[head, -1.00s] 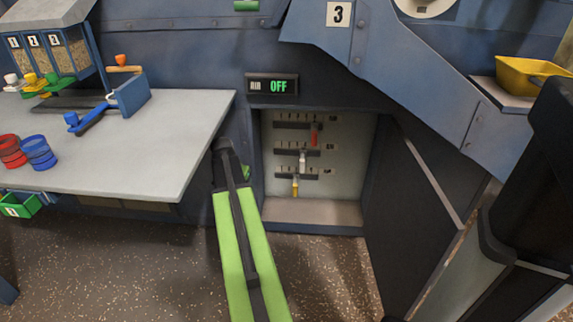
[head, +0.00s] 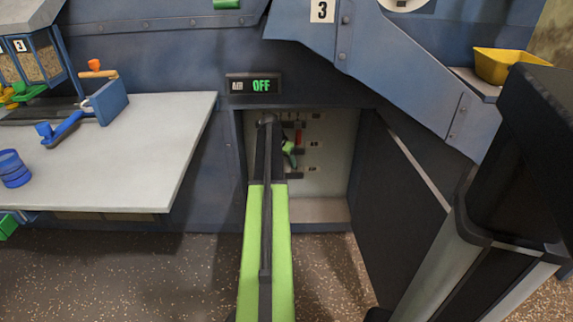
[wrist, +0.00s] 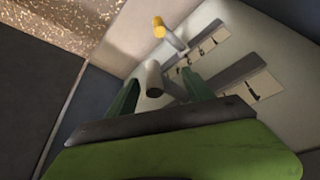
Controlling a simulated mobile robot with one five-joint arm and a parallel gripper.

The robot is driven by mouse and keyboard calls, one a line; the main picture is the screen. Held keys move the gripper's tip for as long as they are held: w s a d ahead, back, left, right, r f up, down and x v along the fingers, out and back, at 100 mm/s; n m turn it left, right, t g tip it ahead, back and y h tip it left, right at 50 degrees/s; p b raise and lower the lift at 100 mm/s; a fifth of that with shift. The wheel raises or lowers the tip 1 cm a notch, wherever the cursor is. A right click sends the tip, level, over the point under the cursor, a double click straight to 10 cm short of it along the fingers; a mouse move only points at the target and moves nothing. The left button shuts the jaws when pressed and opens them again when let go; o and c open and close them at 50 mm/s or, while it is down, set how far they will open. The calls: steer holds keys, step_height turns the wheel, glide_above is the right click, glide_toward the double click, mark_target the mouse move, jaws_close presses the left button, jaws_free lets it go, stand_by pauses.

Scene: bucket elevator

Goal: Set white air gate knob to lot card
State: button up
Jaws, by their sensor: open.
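The white air gate knob (wrist: 153,70) shows in the wrist view as a pale cylinder on a stem, rising from a slotted scale plate. My gripper (wrist: 162,82) is open, with one green finger on each side of the knob in that view. I cannot tell whether either finger touches it. In the head view my gripper (head: 289,150) reaches into the recessed cabinet and hides the white knob. The yellow knob (wrist: 160,28) stands on the neighbouring scale, beyond the white one. The red knob (head: 298,137) is above my gripper. I cannot make out a lot card.
A display (head: 262,86) above the recess reads AIR OFF. The open dark door (head: 395,205) stands right of the recess. A grey table (head: 135,175) with blue rings (head: 13,168) is at left. A yellow scoop-like tray (head: 505,66) sits at upper right.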

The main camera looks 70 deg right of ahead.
steer(key=b+x, duration=0.3)
steer(key=shift+s+d, duration=0.1)
steer(key=shift+d, duration=0.3)
jaws_close()
